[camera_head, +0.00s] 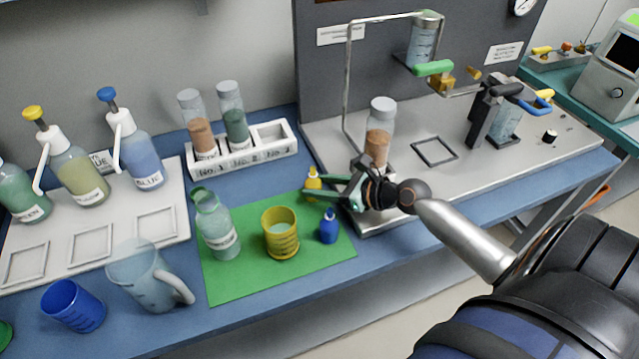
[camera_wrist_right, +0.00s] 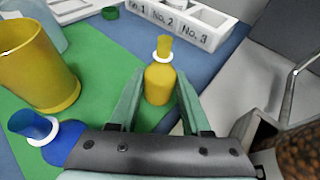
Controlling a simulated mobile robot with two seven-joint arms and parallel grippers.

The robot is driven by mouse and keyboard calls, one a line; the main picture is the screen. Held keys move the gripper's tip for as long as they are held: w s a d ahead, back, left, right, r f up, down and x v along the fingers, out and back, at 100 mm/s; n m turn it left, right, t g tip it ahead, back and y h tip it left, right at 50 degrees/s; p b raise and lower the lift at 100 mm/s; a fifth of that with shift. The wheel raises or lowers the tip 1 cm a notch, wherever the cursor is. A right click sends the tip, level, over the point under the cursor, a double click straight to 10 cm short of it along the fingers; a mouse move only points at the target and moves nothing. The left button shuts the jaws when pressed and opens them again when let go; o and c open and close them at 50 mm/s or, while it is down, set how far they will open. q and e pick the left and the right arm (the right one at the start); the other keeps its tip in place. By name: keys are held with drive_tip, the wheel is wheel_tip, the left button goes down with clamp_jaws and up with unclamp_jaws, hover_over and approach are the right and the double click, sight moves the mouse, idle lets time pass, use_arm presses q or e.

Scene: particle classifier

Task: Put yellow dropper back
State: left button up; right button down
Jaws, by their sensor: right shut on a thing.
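The yellow dropper (camera_head: 313,184) is a small upright bottle with a white collar and yellow bulb, at the back right corner of the green mat (camera_head: 222,287). My right gripper (camera_head: 308,190) reaches in from the right and is shut on its body. In the right wrist view the dropper (camera_wrist_right: 159,82) stands between the two green fingers (camera_wrist_right: 158,92); whether its base touches the mat is hard to tell. The blue dropper (camera_head: 328,228) stands on the mat, nearer the front. My left gripper is not in view.
A yellow beaker (camera_head: 281,236) and a green-tinted bottle (camera_head: 217,228) stand on the mat. Behind is a white numbered rack (camera_head: 250,157) with two jars. A metal stand with a brown-filled jar (camera_head: 379,135) is close to my right gripper. A clear pitcher (camera_head: 140,275) stands left.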

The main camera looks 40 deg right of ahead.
drive_tip(key=shift+c, duration=1.8)
unclamp_jaws()
drive_tip(key=shift+f, duration=0.1)
drive_tip(key=shift+s+r, duration=0.15)
drive_tip(key=shift+r, duration=0.05)
drive_tip(key=v, duration=1.1)
drive_tip(key=shift+s+d+r+p, duration=0.1)
drive_tip(key=shift+s+d+p, duration=0.15)
drive_tip(key=shift+s+p, duration=0.1)
